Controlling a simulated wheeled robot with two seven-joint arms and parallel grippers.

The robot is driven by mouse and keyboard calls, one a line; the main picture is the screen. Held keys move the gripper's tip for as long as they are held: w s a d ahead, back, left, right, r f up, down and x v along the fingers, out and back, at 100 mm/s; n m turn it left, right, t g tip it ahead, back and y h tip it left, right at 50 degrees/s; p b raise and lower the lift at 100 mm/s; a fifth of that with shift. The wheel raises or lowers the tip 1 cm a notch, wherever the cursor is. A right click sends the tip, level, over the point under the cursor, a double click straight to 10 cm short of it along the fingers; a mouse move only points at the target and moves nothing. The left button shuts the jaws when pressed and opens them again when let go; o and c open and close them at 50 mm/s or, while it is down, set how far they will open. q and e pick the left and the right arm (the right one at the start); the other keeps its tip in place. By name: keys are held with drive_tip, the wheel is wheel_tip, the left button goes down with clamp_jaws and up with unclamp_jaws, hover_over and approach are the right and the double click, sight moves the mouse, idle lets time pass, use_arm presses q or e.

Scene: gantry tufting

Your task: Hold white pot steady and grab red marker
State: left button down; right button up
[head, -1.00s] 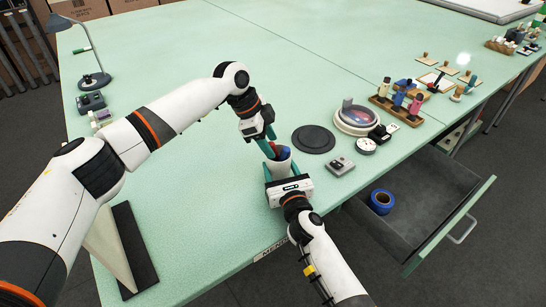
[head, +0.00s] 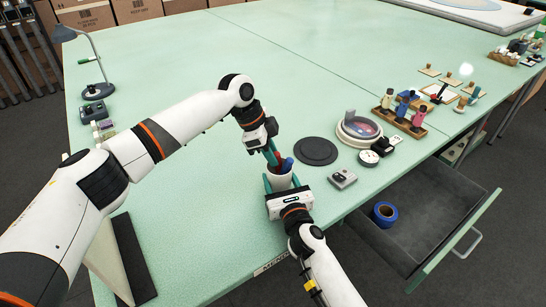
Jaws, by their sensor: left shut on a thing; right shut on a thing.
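The white pot (head: 281,182) stands on the green table near its front edge. My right gripper (head: 281,184) comes from the front and is shut on the pot, with a teal finger on each side. A red marker (head: 277,158) and a blue marker (head: 288,164) stick up out of the pot. My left gripper (head: 271,155) reaches down from above with its teal fingertips at the pot's mouth. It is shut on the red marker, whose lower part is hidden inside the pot.
A dark round disc (head: 316,151) and a small grey box (head: 343,178) lie right of the pot. A white-rimmed magnifier (head: 358,132) is further right. An open drawer (head: 440,215) with blue tape (head: 384,213) juts out at front right. The table's middle is clear.

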use_arm(q)
drive_tip(key=r, duration=0.7)
drive_tip(key=shift+s+d, duration=0.2)
use_arm(e)
drive_tip(key=shift+a+f, duration=0.15)
drive_tip(key=shift+f, duration=0.15)
use_arm(q)
drive_tip(key=shift+a+r, duration=0.1)
drive_tip(key=shift+r, duration=0.45)
use_arm(e)
drive_tip(key=shift+f, duration=0.15)
drive_tip(key=o, duration=0.7)
drive_tip(key=shift+c, duration=0.2)
use_arm(q)
drive_tip(key=shift+w+f, duration=0.1)
drive_tip(key=shift+w, duration=0.05)
use_arm(e)
drive_tip(key=o, duration=0.4)
drive_tip(key=shift+w+d, duration=0.1)
drive_tip(key=shift+d, duration=0.1)
